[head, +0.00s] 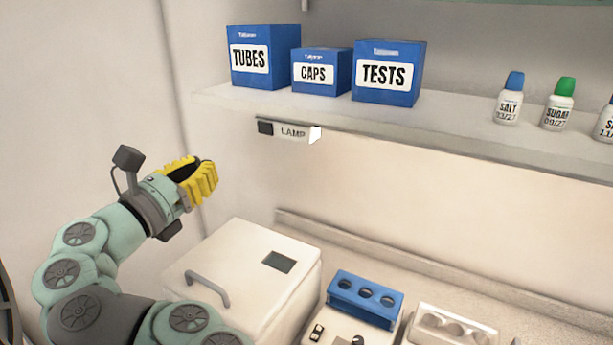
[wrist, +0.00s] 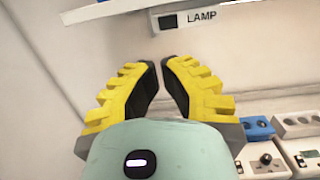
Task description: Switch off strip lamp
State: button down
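The strip lamp's switch unit hangs under the front of the shelf, with a dark square switch (head: 265,128) at its left and a plate reading LAMP (head: 292,132). A small bright white piece (head: 315,134) is at its right end. In the wrist view the dark switch (wrist: 167,21) is up ahead of the fingertips, left of the LAMP lettering (wrist: 202,16). My gripper (head: 208,170) has yellow ribbed fingers and is lower left of the switch, apart from it. In the wrist view my gripper (wrist: 160,72) has a small gap between its fingertips and holds nothing.
The shelf (head: 450,130) carries blue boxes marked TUBES (head: 265,75), CAPS (head: 330,75) and TESTS (head: 395,92), and several small bottles. Below stand a white box with a handle (head: 250,265), a blue rack (head: 365,298) and a white rack (head: 450,325). The space under the lamp is clear.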

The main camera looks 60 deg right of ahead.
jog(key=shift+s+g, duration=0.3)
jog(key=shift+s, duration=0.05)
jog(key=shift+d, duration=0.15)
jog(key=p, duration=0.5)
send_near(262, 129)
jog(key=d, duration=0.6)
jog(key=shift+w+r, duration=0.15)
jog(key=shift+r, duration=0.2)
jog(key=shift+w+d, duration=0.1)
jog(key=shift+d, duration=1)
jog(key=shift+r+p, duration=0.1)
jog(key=shift+p, duration=0.25)
